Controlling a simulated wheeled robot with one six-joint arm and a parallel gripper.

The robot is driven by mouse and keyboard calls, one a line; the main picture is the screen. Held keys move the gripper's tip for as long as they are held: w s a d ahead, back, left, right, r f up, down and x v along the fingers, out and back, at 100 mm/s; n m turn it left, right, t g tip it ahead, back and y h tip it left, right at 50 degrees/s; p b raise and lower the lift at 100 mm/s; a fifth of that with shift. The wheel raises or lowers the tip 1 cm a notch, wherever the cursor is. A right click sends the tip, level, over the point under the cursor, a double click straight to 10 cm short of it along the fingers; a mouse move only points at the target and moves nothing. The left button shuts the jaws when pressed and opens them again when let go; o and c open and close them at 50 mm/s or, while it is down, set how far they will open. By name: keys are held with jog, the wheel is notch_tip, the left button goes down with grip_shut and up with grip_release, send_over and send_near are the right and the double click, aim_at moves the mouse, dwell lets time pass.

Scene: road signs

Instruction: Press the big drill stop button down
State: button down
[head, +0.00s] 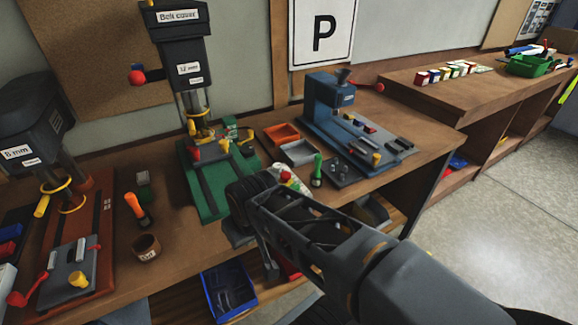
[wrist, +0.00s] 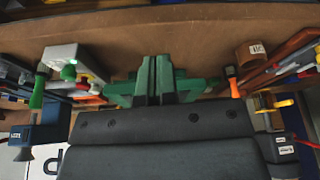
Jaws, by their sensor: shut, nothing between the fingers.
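The big drill (head: 190,70), marked 12 mm, stands on a green base (head: 212,205) at the bench's middle. A white box with red and green spots (head: 287,177) sits right of that base, partly hidden by my arm. It also shows in the wrist view as a white box (wrist: 62,55) with a lit green button. I cannot tell for sure which red part is the stop button. My gripper (wrist: 154,98) is shut and empty, in front of the green base (wrist: 158,72). In the head view my wrist hides the fingertips.
A green-handled tool (head: 317,168) stands right of the white box, with orange (head: 283,133) and grey trays behind. The blue drill (head: 328,95) is at right, the 8 mm drill (head: 30,125) at left. An orange-handled tool (head: 137,208) and a brown cup (head: 146,247) stand between drills.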

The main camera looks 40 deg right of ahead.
notch_tip(320, 180, up, 9)
jog(key=m, duration=0.2)
send_over(284, 174)
jog(key=s, duration=0.4)
jog(key=shift+a+h, duration=0.3)
jog(key=shift+a, duration=0.15)
jog(key=x, duration=0.4)
jog(key=p+x, duration=0.1)
jog(key=x, duration=0.3)
jog(key=s+x, duration=0.1)
jog(key=x, duration=0.3)
jog(key=shift+f, duration=0.3)
jog(key=shift+d+f+p, duration=0.1)
jog(key=shift+f+p, duration=0.2)
jog(key=shift+f, duration=0.55)
